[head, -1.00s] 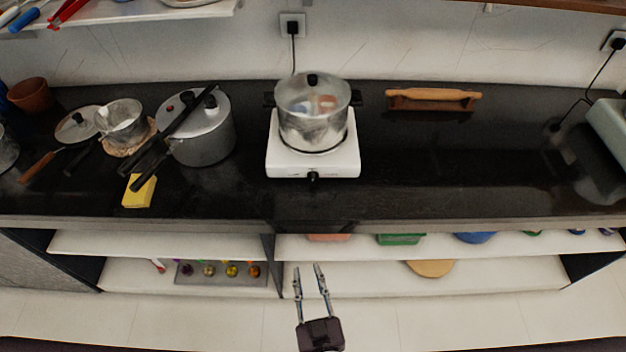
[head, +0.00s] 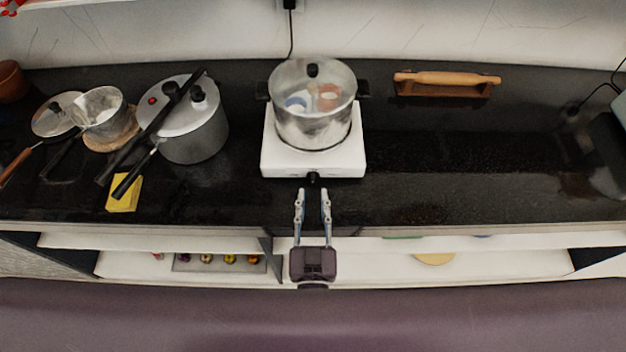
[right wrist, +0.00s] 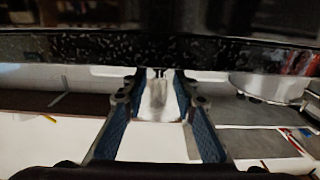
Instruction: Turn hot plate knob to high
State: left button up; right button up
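The white hot plate (head: 275,163) stands on the black counter with a glass-lidded metal pot (head: 318,125) on it. Its small dark knob (head: 313,177) is at the middle of its front face in the head view. My right gripper (head: 312,190) is open and empty, with its two fingers pointing at the hot plate. In the head view the fingertips are just in front of the knob, one to each side of it, and show no contact. In the right wrist view the fingers (right wrist: 155,85) are also apart. My left gripper is not in view.
A pressure cooker (head: 205,140), a small saucepan (head: 98,108) and a yellow sponge (head: 124,194) are on the left of the counter. A rolling pin (head: 448,79) on a wooden stand is at the back right. The counter between the hot plate and the right side is mostly clear.

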aim_at(314, 183)
jog(key=w, duration=0.4)
jog(key=shift+w+f, duration=0.1)
jog(key=shift+w, duration=0.05)
jog(key=c, duration=0.7)
grip_shut()
jog(key=m, duration=0.3)
jog(key=shift+m, duration=0.4)
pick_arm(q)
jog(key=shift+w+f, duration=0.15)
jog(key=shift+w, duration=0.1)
pick_arm(e)
jog(key=shift+d+m, duration=0.1)
jog(key=shift+m, duration=1.5)
